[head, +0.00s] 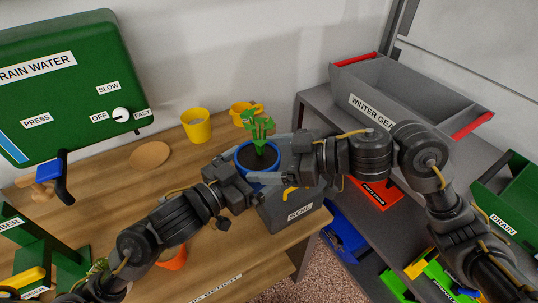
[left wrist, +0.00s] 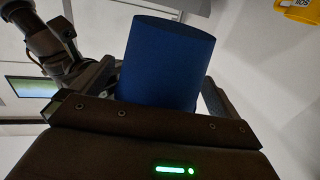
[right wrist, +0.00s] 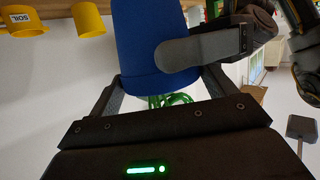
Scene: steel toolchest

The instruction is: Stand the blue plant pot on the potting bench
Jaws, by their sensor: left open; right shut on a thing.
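The blue plant pot (head: 243,158) holds dark soil and a green leafy plant and is upright in the head view. It is above the right end of the wooden potting bench (head: 110,190), by the grey soil bin. My right gripper (head: 283,152) is shut on the pot from the right; the right wrist view shows the pot (right wrist: 150,45) between its fingers. My left gripper (head: 252,172) is open, with its fingers around the pot from the left. The left wrist view shows the pot (left wrist: 165,65) between those fingers. The pot's underside is hidden in the head view.
A yellow pot (head: 197,127), a yellow cup (head: 240,108) and a round wooden disc (head: 150,155) are on the bench. The grey SOIL bin (head: 292,217) is below the grippers. A grey WINTER GEAR crate (head: 370,100) stands on the right shelf. Bench wood left of the grippers is partly clear.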

